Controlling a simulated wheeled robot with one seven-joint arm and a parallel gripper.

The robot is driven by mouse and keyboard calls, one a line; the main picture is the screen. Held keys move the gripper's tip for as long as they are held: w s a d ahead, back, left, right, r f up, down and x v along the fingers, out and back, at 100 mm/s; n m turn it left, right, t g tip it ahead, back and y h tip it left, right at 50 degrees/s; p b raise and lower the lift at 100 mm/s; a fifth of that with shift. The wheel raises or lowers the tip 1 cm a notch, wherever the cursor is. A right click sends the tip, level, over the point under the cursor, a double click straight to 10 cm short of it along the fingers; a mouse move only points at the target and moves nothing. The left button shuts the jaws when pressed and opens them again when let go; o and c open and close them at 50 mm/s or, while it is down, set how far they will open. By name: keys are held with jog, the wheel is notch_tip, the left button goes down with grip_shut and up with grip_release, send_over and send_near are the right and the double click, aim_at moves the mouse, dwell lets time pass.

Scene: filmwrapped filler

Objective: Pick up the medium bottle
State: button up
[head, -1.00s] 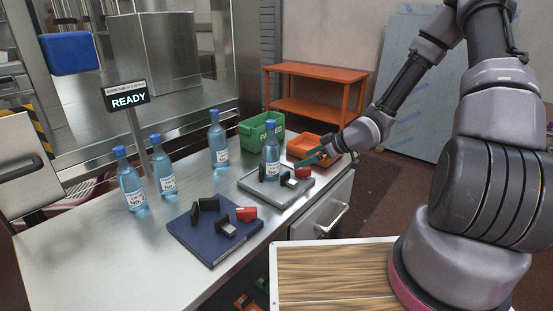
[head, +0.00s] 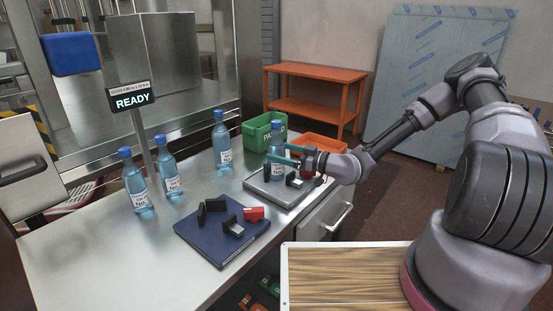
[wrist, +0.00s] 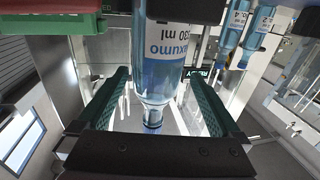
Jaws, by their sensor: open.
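A blue bottle (head: 277,136) with a blue cap and white label stands upright on the grey tray (head: 262,193). My gripper (head: 289,154) is open, with its green fingers at this bottle from the right. In the wrist view the bottle (wrist: 160,78) is between the two open fingers (wrist: 160,90), with a gap on both sides; its label reads "30 ml" in part. Three other blue bottles stand on the counter: one at the back (head: 221,142), and two at the left (head: 170,172) (head: 136,183). I cannot tell by size which bottle is the medium one.
Black and red fixture pieces sit around the bottle on the tray, and more (head: 254,213) lie on a dark blue pad (head: 215,250). A green bin (head: 257,132) and an orange bin (head: 320,143) stand behind. A READY sign (head: 132,100) rises at the left. The counter's front left is clear.

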aim_at(268, 148)
jog(key=x, duration=0.5)
jog(key=shift+w+f, duration=0.2)
jog(key=shift+w, duration=0.05)
jog(key=c, duration=1.5)
grip_shut()
jog(key=shift+r, duration=0.15)
